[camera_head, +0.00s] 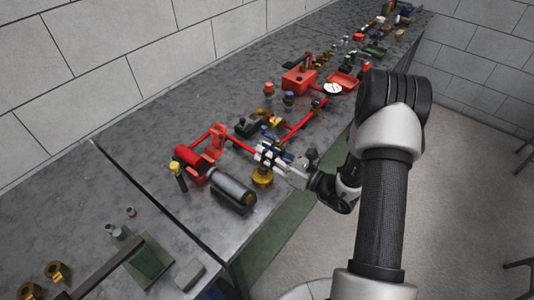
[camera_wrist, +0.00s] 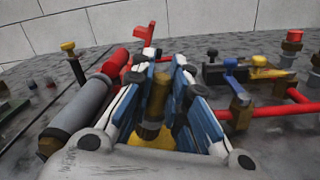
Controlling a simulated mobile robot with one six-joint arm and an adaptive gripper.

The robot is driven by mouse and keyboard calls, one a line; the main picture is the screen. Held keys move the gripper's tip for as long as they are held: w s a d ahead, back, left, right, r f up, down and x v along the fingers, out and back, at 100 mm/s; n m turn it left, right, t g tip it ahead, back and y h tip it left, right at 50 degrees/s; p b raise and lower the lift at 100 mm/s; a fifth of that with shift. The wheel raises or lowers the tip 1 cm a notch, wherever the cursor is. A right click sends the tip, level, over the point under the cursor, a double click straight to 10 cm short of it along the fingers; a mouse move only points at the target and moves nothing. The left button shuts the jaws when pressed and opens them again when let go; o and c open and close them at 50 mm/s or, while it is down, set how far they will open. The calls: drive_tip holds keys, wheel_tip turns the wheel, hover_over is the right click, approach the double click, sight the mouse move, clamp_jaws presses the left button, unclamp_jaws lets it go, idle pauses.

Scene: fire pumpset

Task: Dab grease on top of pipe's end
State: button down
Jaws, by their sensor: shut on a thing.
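My gripper (camera_head: 270,154) is over the front edge of the bench in the head view. In the wrist view its blue-and-white fingers (camera_wrist: 166,68) are closed around a brass-brown upright piece (camera_wrist: 157,100), perhaps a grease applicator; its lower end is partly hidden. A round yellow piece (camera_head: 263,178) sits just below the gripper, and yellow also shows below the held piece in the wrist view (camera_wrist: 148,141). Whether they touch is unclear. A red pipe (camera_head: 304,121) runs along the bench behind the gripper. I cannot tell which end is the one named, and no grease is distinguishable.
A grey cylinder (camera_head: 233,190) with a red part (camera_head: 187,155) lies left of the gripper. A yellow-topped black post (camera_head: 178,174) stands beside it. A red box (camera_head: 298,80) and gauge (camera_head: 332,88) are farther back. The bench's wall side is mostly clear.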

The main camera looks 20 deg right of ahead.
drive_tip(key=shift+f+b, duration=0.45)
drive_tip(key=shift+f, duration=0.25)
idle(1.3)
drive_tip(key=shift+r+p, duration=2.85)
drive_tip(key=shift+r, duration=0.8)
drive_tip(key=shift+f, duration=0.1)
